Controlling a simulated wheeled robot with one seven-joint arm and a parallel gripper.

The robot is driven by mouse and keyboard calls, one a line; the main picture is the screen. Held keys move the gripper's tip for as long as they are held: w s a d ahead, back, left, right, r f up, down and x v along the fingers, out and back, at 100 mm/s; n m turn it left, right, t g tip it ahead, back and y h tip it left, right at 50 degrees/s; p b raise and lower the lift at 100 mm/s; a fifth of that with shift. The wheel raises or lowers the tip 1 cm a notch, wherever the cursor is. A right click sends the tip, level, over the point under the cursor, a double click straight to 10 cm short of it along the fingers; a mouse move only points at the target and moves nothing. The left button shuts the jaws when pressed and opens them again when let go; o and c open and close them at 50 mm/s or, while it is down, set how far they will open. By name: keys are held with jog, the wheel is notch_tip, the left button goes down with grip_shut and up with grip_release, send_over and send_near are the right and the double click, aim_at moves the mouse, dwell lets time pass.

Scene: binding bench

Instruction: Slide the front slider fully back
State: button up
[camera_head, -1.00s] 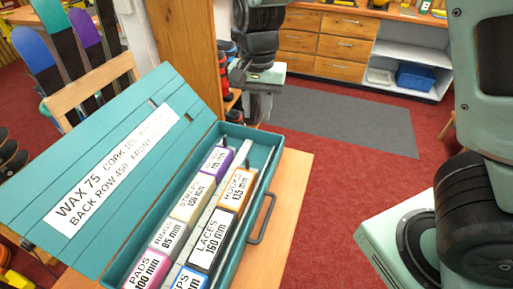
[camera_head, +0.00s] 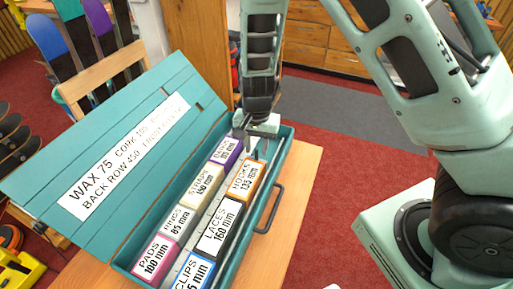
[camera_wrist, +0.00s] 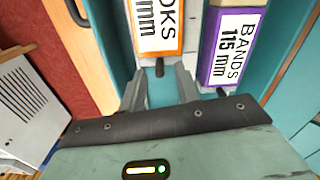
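The open teal box (camera_head: 272,176) holds two rows of labelled blocks. The front row has the orange HOOKS block (camera_head: 245,180), the LACES block (camera_head: 219,227) and the CLIPS block (camera_head: 194,272). In the wrist view, a small dark peg (camera_wrist: 159,67), possibly the front slider's knob, stands just past the end of the HOOKS block (camera_wrist: 157,25). My gripper (camera_wrist: 159,82) points down into the box's far end. Its two fingers are apart, one on each side of the peg. I cannot tell whether either touches it. The rest of the slider is hidden.
The back row holds PADS (camera_head: 154,257), RINGS (camera_head: 179,221), STRAPS (camera_head: 202,186) and BANDS (camera_head: 226,150). The teal lid (camera_head: 60,190) leans open at left. A dark handle (camera_head: 272,209) sticks out at the box's right side over the wooden bench (camera_head: 290,200).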

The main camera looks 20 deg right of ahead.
jog(key=shift+f, duration=0.65)
grip_shut()
jog(key=w+d, duration=0.8)
jog(key=shift+r, duration=0.1)
jog(key=shift+w, duration=0.1)
grip_release()
jog(key=shift+r, duration=0.1)
notch_tip(320, 180, up, 17)
jog(key=b, duration=0.2)
